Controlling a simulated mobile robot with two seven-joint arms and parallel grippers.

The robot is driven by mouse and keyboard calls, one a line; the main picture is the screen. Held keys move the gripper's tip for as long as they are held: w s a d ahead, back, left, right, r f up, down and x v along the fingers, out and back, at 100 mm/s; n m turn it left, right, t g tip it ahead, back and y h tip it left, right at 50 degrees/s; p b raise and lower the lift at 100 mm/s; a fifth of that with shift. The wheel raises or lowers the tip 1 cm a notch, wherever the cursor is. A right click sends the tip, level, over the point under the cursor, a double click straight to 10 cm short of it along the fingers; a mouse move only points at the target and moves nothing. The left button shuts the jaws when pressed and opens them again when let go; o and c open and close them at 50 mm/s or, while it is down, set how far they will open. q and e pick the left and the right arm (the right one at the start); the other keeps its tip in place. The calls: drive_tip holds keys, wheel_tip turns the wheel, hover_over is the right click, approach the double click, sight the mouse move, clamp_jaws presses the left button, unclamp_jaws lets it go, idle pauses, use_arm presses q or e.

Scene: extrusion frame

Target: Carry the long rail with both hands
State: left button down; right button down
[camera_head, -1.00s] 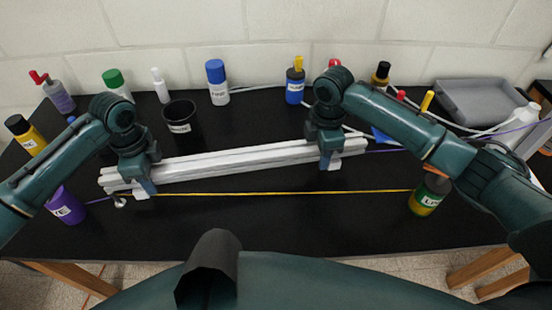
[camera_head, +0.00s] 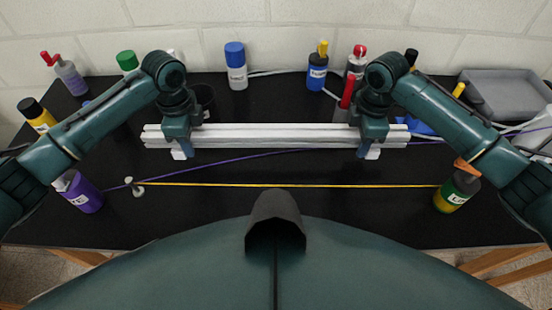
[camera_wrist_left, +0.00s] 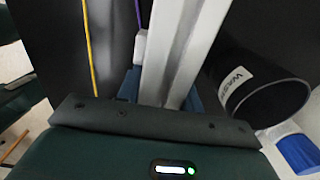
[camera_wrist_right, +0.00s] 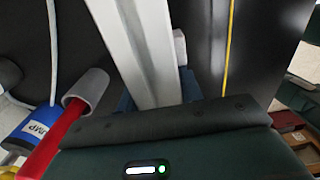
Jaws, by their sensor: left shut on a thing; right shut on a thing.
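The long rail (camera_head: 275,136) is a pale grey grooved bar lying level across the picture over the black table. My left gripper (camera_head: 181,150) is shut on it near its left end, and my right gripper (camera_head: 368,148) is shut on it near its right end. The rail also runs between the fingers in the left wrist view (camera_wrist_left: 178,50) and in the right wrist view (camera_wrist_right: 135,50). Small white blocks show under the rail beside both grippers. Whether the rail touches anything below it cannot be told.
A black cup (camera_head: 205,100) stands close behind the rail's left part. Bottles line the back, with a blue-capped one (camera_head: 236,70). A yellow line (camera_head: 290,186) crosses the table in front, between a purple bottle (camera_head: 80,192) and a green-yellow bottle (camera_head: 456,192). A grey tray (camera_head: 510,95) stands back right.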

sight(198, 160)
use_arm(q)
drive_tip(key=shift+f, duration=0.1)
use_arm(e)
drive_tip(key=shift+f, duration=0.1)
